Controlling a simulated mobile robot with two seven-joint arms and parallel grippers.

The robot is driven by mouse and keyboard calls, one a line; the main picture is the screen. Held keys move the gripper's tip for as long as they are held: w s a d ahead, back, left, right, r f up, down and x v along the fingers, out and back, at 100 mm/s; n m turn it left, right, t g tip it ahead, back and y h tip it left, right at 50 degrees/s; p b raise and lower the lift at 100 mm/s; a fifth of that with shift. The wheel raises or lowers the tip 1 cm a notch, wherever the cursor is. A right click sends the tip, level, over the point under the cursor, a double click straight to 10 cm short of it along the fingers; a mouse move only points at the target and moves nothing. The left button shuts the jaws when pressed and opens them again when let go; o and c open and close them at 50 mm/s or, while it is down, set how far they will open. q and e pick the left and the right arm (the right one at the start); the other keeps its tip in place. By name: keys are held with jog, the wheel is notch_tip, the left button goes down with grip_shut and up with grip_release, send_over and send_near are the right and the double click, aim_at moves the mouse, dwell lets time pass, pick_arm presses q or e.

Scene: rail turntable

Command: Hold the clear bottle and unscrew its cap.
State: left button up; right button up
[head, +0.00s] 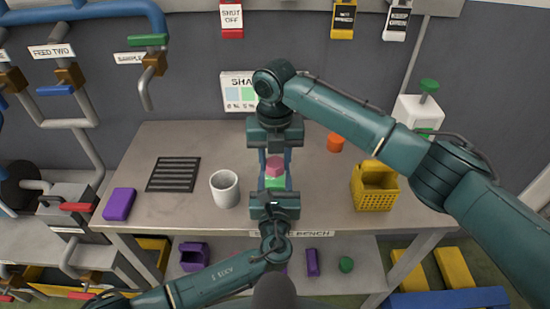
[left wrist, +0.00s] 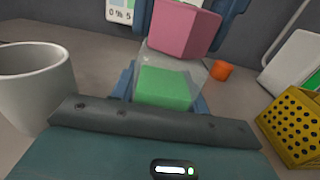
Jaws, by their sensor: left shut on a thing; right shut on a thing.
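The clear bottle (head: 275,184) stands over the bench in the middle of the head view, with green contents showing through its wall. It also shows in the left wrist view (left wrist: 166,88). My left gripper (head: 274,188) comes in from the near side and is shut on the bottle, one blue finger on each side. The pink cap (head: 274,167) is at the bottle's top and looks tilted in the left wrist view (left wrist: 184,28). My right gripper (head: 274,159) comes in from the far side and is shut on the cap. I cannot tell whether cap and bottle still touch.
A white mug (head: 225,189) stands close left of the bottle, with a black grille (head: 174,174) and a purple block (head: 119,204) farther left. A yellow perforated basket (head: 374,197) and an orange cylinder (head: 336,142) are to the right. The bench (head: 320,205) is otherwise mostly clear.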

jog(key=n, duration=0.5)
jog(key=shift+n, duration=0.3)
jog(key=o, duration=1.2)
jog(key=shift+c, duration=0.2)
jog(key=shift+o, duration=0.5)
jog(key=shift+r, duration=2)
jog(key=shift+a, duration=0.1)
